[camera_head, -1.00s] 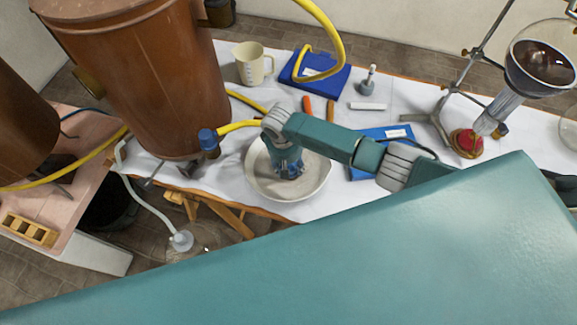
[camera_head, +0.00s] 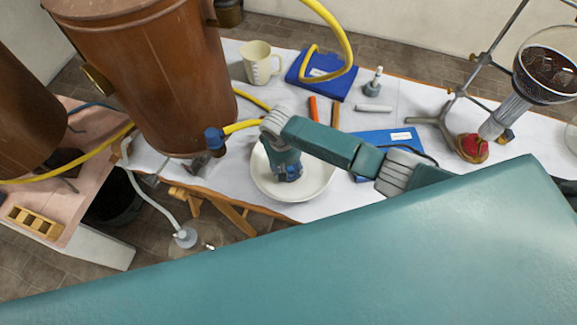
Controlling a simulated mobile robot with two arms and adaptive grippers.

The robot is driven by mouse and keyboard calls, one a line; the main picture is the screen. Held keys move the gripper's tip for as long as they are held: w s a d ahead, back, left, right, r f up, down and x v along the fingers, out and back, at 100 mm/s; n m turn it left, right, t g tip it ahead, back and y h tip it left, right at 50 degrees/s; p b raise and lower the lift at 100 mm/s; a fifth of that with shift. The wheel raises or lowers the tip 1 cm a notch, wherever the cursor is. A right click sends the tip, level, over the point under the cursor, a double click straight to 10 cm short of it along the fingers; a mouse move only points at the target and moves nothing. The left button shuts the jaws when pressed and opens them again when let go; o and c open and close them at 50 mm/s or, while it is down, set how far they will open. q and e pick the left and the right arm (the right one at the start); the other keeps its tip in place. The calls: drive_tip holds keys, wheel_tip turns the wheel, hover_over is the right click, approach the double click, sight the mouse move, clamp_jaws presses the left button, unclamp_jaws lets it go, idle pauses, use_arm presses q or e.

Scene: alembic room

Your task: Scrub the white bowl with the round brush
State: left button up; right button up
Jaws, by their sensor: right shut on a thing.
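The white bowl (camera_head: 320,175) sits on the white-covered table, near its front edge and right of the large brown vessel. Its visible inside looks clean and pale. My right gripper (camera_head: 289,173) comes in from the right and points down into the bowl. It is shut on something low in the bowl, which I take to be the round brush. The brush is almost wholly hidden under the gripper, so I cannot tell whether it touches the bowl. My left gripper is not in view.
The brown vessel (camera_head: 155,75) and its blue-handled tap (camera_head: 213,138) stand close left of the bowl. Behind lie a beige jug (camera_head: 260,63), a blue case (camera_head: 322,75) and small tools. A clamp stand (camera_head: 440,125) and glass flask (camera_head: 545,65) are at right.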

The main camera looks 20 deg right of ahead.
wheel_tip(320, 180, up, 10)
drive_tip(key=d, duration=0.1)
drive_tip(key=shift+w, duration=0.3)
idle(0.6)
drive_tip(key=shift+r, duration=0.1)
idle(0.4)
drive_tip(key=shift+d+r, duration=0.1)
drive_tip(key=shift+r, duration=1.9)
